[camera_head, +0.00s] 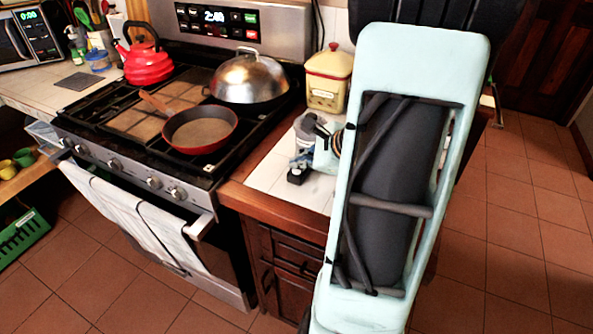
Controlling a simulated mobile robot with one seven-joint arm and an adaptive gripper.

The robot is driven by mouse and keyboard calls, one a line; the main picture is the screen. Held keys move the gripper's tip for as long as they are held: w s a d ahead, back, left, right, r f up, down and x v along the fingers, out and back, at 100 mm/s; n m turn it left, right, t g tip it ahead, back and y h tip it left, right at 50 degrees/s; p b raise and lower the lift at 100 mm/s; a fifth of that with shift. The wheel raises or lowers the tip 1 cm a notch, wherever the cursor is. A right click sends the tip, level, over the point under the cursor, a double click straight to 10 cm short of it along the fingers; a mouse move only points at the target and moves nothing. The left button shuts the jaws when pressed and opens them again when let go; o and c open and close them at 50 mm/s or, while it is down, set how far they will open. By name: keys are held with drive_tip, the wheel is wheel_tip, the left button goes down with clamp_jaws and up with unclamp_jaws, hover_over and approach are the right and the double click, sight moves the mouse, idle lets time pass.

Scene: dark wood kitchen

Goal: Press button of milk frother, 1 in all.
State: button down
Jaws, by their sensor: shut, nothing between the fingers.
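A small pale grey container (301,133), which looks like the milk frother, stands on the white-tiled counter right of the stove. Its button cannot be made out. My gripper (317,126) appears small and dark at the container's upper right, partly overlapping it in the picture. Its fingers are shut with nothing held. Whether they touch the container cannot be told. A small black and blue piece (297,173) shows just below; what it belongs to is unclear. My pale blue arm hides the counter's right part.
On the stove are a red pan (200,131), a domed metal lid (249,76) and a red kettle (146,62). A little white tile (265,172) is bare at the counter's front left.

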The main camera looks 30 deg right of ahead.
sight(298, 171)
drive_tip(key=shift+f+b, duration=0.4)
drive_tip(key=shift+b, duration=0.1)
idle(0.4)
idle(0.3)
drive_tip(key=shift+r+p, duration=0.55)
drive_tip(key=shift+r, duration=0.25)
wheel_tip(298, 171, up, 5)
drive_tip(key=p, duration=0.4)
drive_tip(key=shift+r, duration=0.1)
idle(0.6)
